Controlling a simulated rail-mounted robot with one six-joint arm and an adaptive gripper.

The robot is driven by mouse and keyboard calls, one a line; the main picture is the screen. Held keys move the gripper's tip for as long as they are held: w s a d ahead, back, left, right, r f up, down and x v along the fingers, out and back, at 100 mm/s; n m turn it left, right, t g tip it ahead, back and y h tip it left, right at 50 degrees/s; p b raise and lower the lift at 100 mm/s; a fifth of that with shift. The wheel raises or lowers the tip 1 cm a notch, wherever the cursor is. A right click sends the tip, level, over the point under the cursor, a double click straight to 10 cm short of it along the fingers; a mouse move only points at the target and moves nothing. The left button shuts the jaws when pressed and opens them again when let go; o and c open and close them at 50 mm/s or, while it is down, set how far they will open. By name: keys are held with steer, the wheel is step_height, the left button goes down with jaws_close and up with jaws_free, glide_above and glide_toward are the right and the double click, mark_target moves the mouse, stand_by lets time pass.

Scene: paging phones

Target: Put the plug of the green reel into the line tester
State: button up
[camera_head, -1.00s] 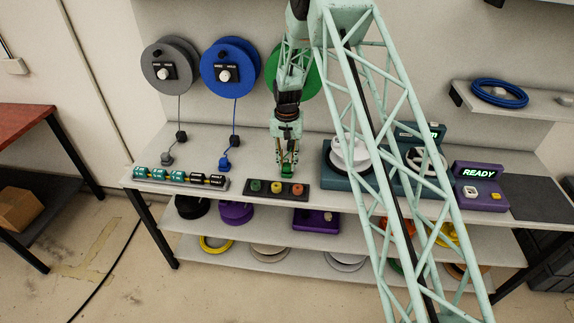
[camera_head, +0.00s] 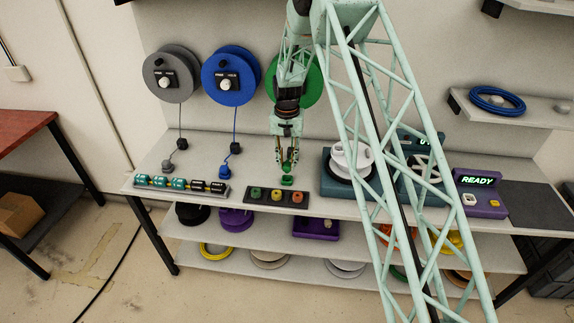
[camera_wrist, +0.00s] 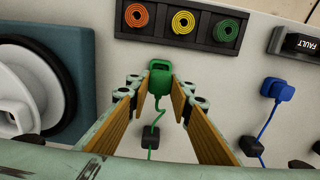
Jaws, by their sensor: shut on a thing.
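The green plug (camera_wrist: 159,70) is between the fingertips of my gripper (camera_wrist: 161,92) in the wrist view. Its cord runs down through a small dark block (camera_wrist: 150,136). In the head view my gripper (camera_head: 289,166) points down at the green plug (camera_head: 287,181), at bench level behind the strip with coloured rings. The green reel (camera_head: 311,83) hangs on the back wall, partly hidden by my arm. A purple unit with a lit READY display (camera_head: 478,181) stands at the right of the bench and looks like the line tester. It has a white and a yellow square on its front.
The ring strip (camera_head: 276,196) and a label strip (camera_head: 181,188) line the bench's front edge. The blue plug (camera_head: 225,172) and grey plug (camera_head: 168,166) lie to the left. A teal unit with a white spool (camera_head: 345,178) stands between my gripper and the purple unit.

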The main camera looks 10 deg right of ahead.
step_height(320, 180, up, 18)
steer(key=p, duration=0.6)
steer(key=shift+f, duration=0.15)
stand_by(2.2)
stand_by(0.4)
steer(key=s+d+b, duration=0.1)
steer(key=s+d, duration=0.3)
steer(key=d, duration=0.6)
steer(key=s+d+b, duration=0.2)
steer(key=s+d, duration=0.3)
steer(key=d, duration=0.5)
stand_by(1.3)
steer(key=shift+d, duration=0.1)
